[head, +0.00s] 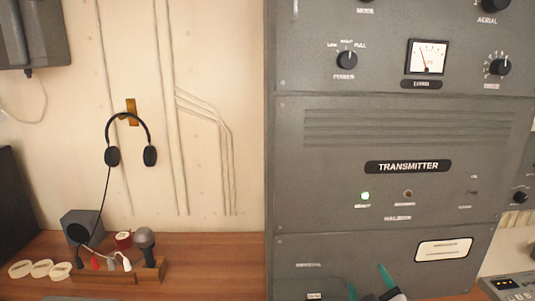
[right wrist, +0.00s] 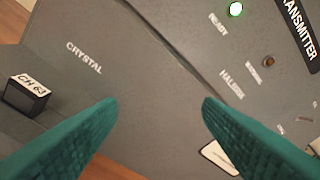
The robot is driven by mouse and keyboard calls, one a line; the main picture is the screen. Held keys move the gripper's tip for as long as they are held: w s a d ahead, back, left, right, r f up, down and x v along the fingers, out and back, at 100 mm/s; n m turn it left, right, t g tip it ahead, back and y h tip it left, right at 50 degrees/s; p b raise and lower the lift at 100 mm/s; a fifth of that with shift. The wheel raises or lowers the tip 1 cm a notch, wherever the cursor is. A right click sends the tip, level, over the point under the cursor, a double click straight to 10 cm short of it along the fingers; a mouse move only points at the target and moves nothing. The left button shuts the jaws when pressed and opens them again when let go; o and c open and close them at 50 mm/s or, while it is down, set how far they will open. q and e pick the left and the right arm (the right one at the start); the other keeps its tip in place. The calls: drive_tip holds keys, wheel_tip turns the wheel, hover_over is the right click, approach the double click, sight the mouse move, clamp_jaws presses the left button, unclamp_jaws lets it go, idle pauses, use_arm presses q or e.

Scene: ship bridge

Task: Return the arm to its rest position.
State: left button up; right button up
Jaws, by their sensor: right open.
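My right gripper (head: 368,282) is at the bottom of the head view, in front of the lower part of the grey transmitter cabinet (head: 330,185). Its two teal fingers are apart. In the right wrist view the gripper (right wrist: 160,102) has nothing between its fingertips, and the bare grey panel shows behind the gap. A black block labelled CH 63 (right wrist: 27,95) sits at the panel below the word CRYSTAL, left of the fingers and apart from them. Its pale label (head: 314,296) shows at the bottom edge of the head view. My left gripper is not in view.
A green lamp (head: 365,196) is lit on the cabinet. A wooden holder (head: 120,276) with a microphone (head: 145,245) and plugs stands on the desk at left. Headphones (head: 130,137) hang on the wall. A keypad device (head: 510,289) is at lower right.

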drive_tip(key=s+f+m+g+y, duration=0.2)
drive_tip(key=s+f+m+g, duration=0.4)
drive_tip(key=s+f+g, duration=1.25)
drive_tip(key=s+f+t+b, duration=0.15)
drive_tip(key=s+f, duration=0.25)
drive_tip(key=f, duration=1.2)
drive_tip(key=s+f+t, duration=0.2)
drive_tip(key=s+f, duration=0.2)
drive_tip(key=f, duration=1.1)
drive_tip(key=s+d+f, duration=0.1)
drive_tip(key=s+f, duration=0.7)
drive_tip(key=s+d+f+g, duration=0.1)
drive_tip(key=s+d+f, duration=0.1)
drive_tip(key=s+f, duration=0.6)
drive_tip(key=shift+d+f+n+h, duration=0.3)
drive_tip(key=shift+f+n, duration=0.1)
drive_tip(key=shift+f, duration=0.15)
